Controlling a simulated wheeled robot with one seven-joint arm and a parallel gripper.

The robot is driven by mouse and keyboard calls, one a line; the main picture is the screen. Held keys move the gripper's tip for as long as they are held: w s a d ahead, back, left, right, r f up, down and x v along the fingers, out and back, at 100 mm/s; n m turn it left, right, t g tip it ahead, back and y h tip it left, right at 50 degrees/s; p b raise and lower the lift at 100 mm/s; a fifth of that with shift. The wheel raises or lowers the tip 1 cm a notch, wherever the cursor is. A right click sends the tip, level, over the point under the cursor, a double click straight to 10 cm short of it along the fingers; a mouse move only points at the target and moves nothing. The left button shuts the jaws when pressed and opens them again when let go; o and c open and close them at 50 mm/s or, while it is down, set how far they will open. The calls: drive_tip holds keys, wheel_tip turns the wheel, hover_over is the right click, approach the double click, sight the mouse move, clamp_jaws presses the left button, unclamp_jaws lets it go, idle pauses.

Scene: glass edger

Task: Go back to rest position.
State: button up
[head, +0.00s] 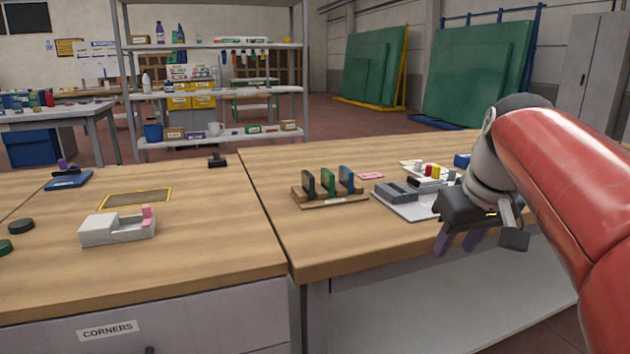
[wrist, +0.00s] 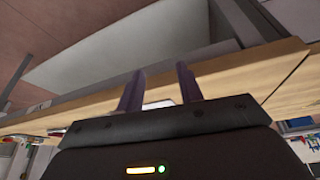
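My gripper (head: 457,243) hangs at the right in the head view, just in front of the right table's front edge, below my red arm. Its two purple fingers (wrist: 160,90) stand apart in the wrist view, with nothing visible between them. The right table (head: 340,238) has a wooden top, and its edge also crosses the wrist view behind the fingers. A grey tray (head: 410,207) lies on the table beside my gripper, which partly hides it.
A rack with black, green and blue upright pieces (head: 329,183) stands left of the tray. A grey-white block with a pink part (head: 112,228) sits on the left table (head: 205,255). Shelves (head: 215,92) stand behind. The right table's front left area is clear.

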drive_tip(key=s+a+f+m, duration=0.1)
drive_tip(key=s+a+f, duration=0.2)
drive_tip(key=s+f, duration=0.5)
drive_tip(key=s+a+f+m+t, duration=0.1)
drive_tip(key=s+a+f, duration=0.2)
drive_tip(key=s+f, duration=0.4)
wheel_tip(320, 180, down, 2)
drive_tip(key=shift+s+a+f, duration=0.1)
drive_tip(key=shift+s+a, duration=0.2)
drive_tip(key=shift+s, duration=0.1)
